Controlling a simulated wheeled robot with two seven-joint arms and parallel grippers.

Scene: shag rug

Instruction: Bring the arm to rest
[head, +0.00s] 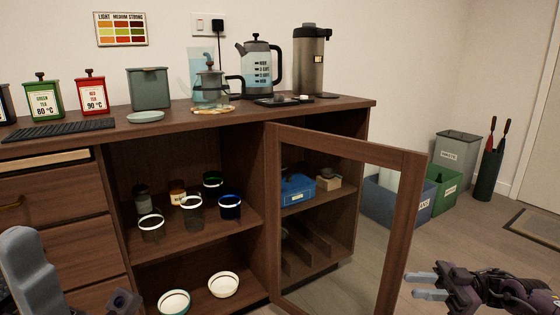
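My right gripper (411,285) is at the lower right, its two pale fingers pointing left with a gap between them. Nothing is between the fingers. It is just right of the free edge of the open glass cabinet door (408,215) in the picture; I cannot tell whether they touch. Part of my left arm shows at the lower left corner, a grey piece and a dark piece cut off by the picture edge. Its fingers cannot be made out clearly.
The wooden cabinet (255,185) holds several cups and bowls, plus a blue box (297,189). Its top carries tins, a kettle (258,70) and a steel dispenser (310,62). Bins (455,150) and an umbrella stand (487,175) stand right.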

